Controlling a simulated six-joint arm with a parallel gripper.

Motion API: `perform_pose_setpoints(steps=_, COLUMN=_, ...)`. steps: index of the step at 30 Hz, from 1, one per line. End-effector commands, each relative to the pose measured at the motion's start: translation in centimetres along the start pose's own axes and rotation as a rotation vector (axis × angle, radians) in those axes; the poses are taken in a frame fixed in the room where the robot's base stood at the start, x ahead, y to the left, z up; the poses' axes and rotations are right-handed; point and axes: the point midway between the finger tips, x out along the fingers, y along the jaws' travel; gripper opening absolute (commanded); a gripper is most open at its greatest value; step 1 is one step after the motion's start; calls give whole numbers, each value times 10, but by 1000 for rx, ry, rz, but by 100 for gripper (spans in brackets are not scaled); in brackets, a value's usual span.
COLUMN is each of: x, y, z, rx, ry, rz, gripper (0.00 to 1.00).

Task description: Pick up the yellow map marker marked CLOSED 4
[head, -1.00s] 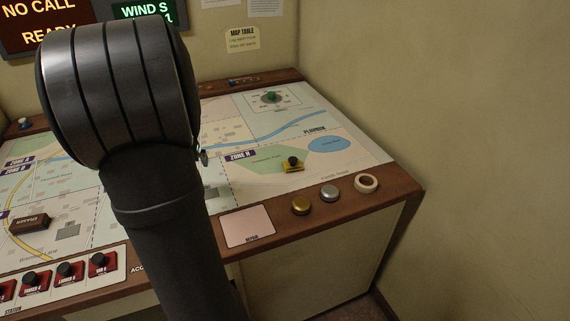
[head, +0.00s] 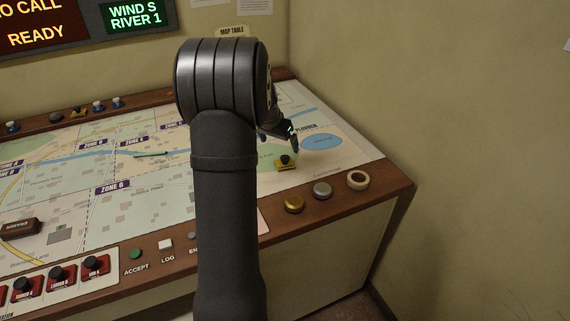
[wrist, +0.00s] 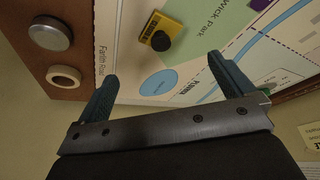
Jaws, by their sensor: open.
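A yellow map marker (head: 282,166) with a black knob lies on the right part of the map table, on the green park area near a blue lake; its lettering is too small to read. In the wrist view the yellow marker (wrist: 157,31) shows at the top, beyond my fingertips and left of the middle. My gripper (head: 284,140) is above the map, close to the marker and apart from it. In the wrist view my gripper (wrist: 162,66) has its fingers wide apart with nothing between them.
On the front wooden edge are a gold disc (head: 293,204), a silver disc (head: 322,189) and a cream ring (head: 358,180). A brown block (head: 20,229) lies on the map at the left. Red units (head: 96,268) with black knobs line the front left. A wall stands close on the right.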

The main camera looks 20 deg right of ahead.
Motion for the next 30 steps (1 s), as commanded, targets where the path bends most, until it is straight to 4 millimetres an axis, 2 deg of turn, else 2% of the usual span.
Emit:
perform_pose_setpoints(steps=3, x=27, y=0, z=1, rx=0, ry=-2, rz=1, gripper=99)
perform_pose_setpoints(steps=7, x=48, y=0, z=0, rx=0, ry=-1, rz=0, gripper=99)
perform_pose_setpoints(steps=14, x=62, y=0, z=0, rx=0, ry=0, rz=-1, gripper=99)
perform_pose_setpoints(steps=24, x=105, y=1, z=-4, rx=-1, ry=1, rz=-3, gripper=99)
perform_pose_setpoints(steps=30, x=112, y=1, z=-4, rx=-1, ry=3, rz=-4, gripper=99)
